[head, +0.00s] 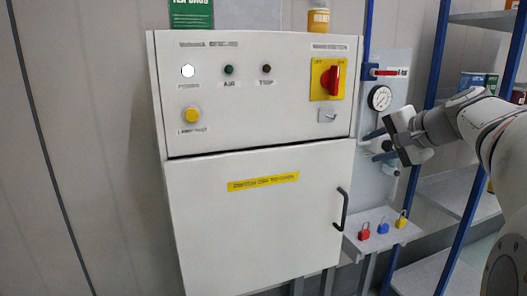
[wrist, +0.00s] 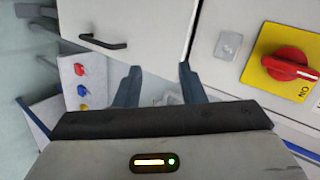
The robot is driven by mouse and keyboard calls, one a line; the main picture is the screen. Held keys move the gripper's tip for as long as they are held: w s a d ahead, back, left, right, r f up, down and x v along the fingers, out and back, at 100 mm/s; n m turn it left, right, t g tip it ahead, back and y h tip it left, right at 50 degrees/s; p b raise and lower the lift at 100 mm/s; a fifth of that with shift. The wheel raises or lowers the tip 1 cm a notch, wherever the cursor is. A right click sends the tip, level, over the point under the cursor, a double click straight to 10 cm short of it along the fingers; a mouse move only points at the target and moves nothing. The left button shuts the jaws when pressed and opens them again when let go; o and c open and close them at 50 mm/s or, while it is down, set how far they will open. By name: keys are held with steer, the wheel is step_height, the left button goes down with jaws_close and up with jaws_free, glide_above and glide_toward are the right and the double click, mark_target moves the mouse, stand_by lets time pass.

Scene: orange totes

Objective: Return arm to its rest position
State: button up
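My gripper (head: 375,145) is at the right of the cabinet in the head view, in front of the grey gauge panel. It also shows in the wrist view (wrist: 160,80), where its two dark fingers stand apart with nothing held between them. My arm (head: 465,115) reaches in from the right edge of the head view, bent and raised. The fingers point toward the cabinet side and the panel. I cannot tell whether a fingertip touches anything.
A grey cabinet (head: 255,225) has a closed door with a black handle (head: 341,209) and a red rotary switch (head: 330,80). A pressure gauge (head: 380,98) is close above the gripper. Padlocks (head: 383,227) sit on a ledge below. Blue-framed shelving (head: 432,60) stands at right.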

steer(key=s+a+f+n+g+h+p, duration=0.25)
steer(key=s+a+f+n+g, duration=0.25)
steer(key=s+a+f, duration=0.6)
steer(key=s+f+n+g+h+p, duration=0.1)
steer(key=s+f+n, duration=0.1)
steer(key=s+f, duration=0.2)
steer(key=s+f+n+g+h+p, duration=0.1)
steer(key=s+f+n+h+p, duration=0.1)
steer(key=s+f, duration=0.3)
steer(key=s+n, duration=0.1)
steer(key=s, duration=0.3)
steer(key=shift+s+d+g, duration=0.25)
steer(key=shift+s+g, duration=0.05)
steer(key=shift+s, duration=0.05)
steer(key=shift+f, duration=0.1)
